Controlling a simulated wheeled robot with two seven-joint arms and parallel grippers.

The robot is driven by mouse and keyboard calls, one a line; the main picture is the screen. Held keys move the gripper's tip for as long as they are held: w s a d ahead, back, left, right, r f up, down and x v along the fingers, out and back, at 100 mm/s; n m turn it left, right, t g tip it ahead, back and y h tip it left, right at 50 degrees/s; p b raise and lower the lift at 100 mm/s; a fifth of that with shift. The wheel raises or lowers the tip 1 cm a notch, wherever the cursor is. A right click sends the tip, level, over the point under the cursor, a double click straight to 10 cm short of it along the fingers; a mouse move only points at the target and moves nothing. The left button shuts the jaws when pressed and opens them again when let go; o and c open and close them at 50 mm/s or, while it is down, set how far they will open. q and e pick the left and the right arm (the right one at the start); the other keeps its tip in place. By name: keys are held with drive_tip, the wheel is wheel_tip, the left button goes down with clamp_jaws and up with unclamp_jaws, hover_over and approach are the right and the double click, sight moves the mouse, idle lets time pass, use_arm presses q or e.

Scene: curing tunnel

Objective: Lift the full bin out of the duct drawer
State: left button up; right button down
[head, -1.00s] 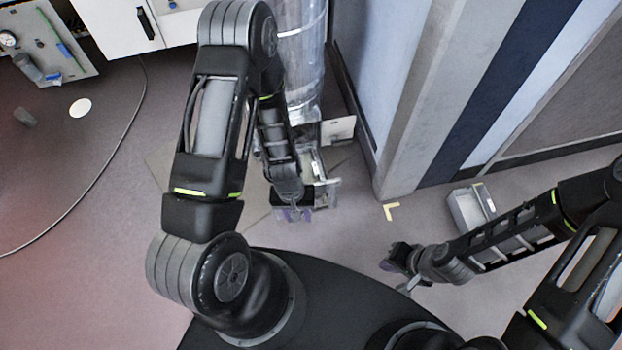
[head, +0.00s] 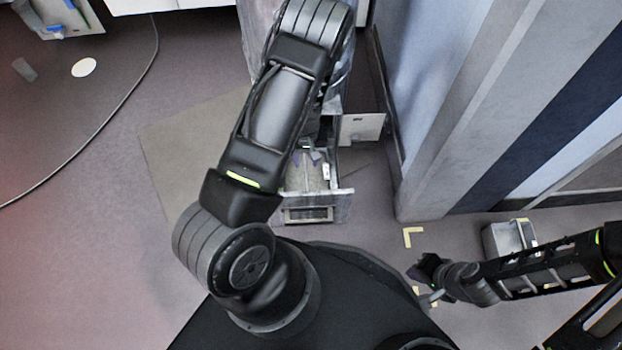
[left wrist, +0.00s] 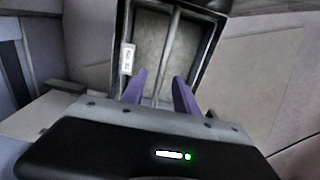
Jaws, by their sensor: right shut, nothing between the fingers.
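The duct drawer (head: 346,201) stands pulled out at the foot of the duct. Inside it is the bin (left wrist: 208,45), filled with greyish-beige material and crossed by a thin bar handle (left wrist: 172,35). A white label (left wrist: 128,58) sits at its left side in the left wrist view. My left gripper (head: 306,157) is over the bin, its purple fingers pointing at it. In the left wrist view the fingers (left wrist: 159,76) are apart, one on each side of the bar, with gaps beside it. My right gripper (head: 421,274) is shut and empty, low at the right.
Another grey bin (head: 503,240), apparently empty, stands on the floor at the right by the striped wall. Yellow corner marks (head: 411,236) lie on the floor. A small open door panel (head: 361,129) is right of the drawer.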

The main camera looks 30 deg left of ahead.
sight(306, 168)
use_arm(q)
drive_tip(key=shift+r, duration=0.1)
drive_tip(key=shift+f+b, duration=0.45)
drive_tip(key=shift+f, duration=0.9)
wheel_tip(306, 168, down, 5)
drive_tip(key=b, duration=0.3)
drive_tip(key=shift+s+f, duration=0.1)
clamp_jaws()
